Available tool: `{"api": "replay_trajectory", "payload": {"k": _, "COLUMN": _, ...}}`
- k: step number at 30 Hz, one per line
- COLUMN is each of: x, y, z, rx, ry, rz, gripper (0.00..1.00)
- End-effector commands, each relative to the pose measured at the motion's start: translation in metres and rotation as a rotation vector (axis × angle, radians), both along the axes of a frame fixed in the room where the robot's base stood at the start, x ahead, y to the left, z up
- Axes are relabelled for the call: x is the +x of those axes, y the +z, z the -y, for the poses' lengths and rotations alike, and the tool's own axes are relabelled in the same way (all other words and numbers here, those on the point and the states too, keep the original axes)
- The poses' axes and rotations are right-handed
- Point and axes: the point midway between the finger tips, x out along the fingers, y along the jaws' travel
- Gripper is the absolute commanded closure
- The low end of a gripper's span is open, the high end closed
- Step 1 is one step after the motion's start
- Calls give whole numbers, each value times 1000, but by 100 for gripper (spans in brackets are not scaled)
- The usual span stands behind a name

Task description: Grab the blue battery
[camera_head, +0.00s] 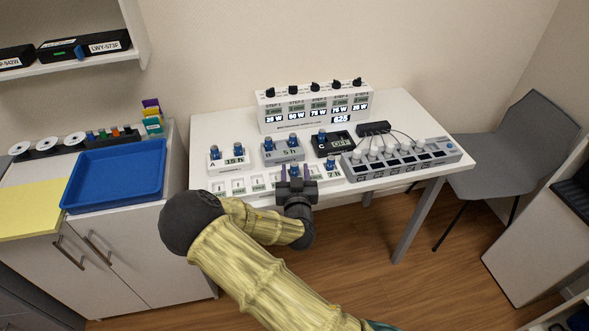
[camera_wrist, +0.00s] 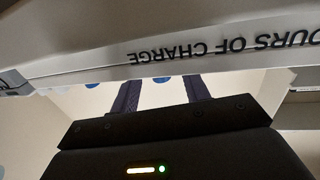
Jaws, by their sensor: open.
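Several small blue-topped batteries stand in chargers on the white table (camera_head: 408,105). Two stand at A: a left battery (camera_head: 213,152) and a right battery (camera_head: 238,148). Two more blue tops show at the grey charger B (camera_head: 283,154). One battery (camera_head: 322,135) stands at black charger C (camera_head: 335,147), and another blue top (camera_head: 323,160) shows near the 7 h display. My gripper (camera_head: 294,170) is open and empty at the table's front, hiding part of the front row. In the wrist view, blue spots (camera_wrist: 162,79) show near my open fingers (camera_wrist: 163,93).
A white panel with upside-down lettering (camera_wrist: 220,48) crosses close above my fingers in the wrist view. A step display box (camera_head: 314,108) stands behind the chargers, and a grey slotted unit (camera_head: 402,160) at right. A blue tray (camera_head: 116,174) lies on the left cabinet.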

Motion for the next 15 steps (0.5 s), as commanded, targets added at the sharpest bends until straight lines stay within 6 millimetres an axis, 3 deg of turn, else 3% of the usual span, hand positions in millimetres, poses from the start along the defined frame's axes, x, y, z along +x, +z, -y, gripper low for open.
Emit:
{"api": "replay_trajectory", "payload": {"k": 6, "x": 24, "y": 0, "z": -3, "rx": 1, "ry": 0, "rz": 0, "gripper": 54}}
{"api": "replay_trajectory", "payload": {"k": 15, "x": 25, "y": 0, "z": -3, "rx": 1, "ry": 0, "rz": -1, "gripper": 54}}
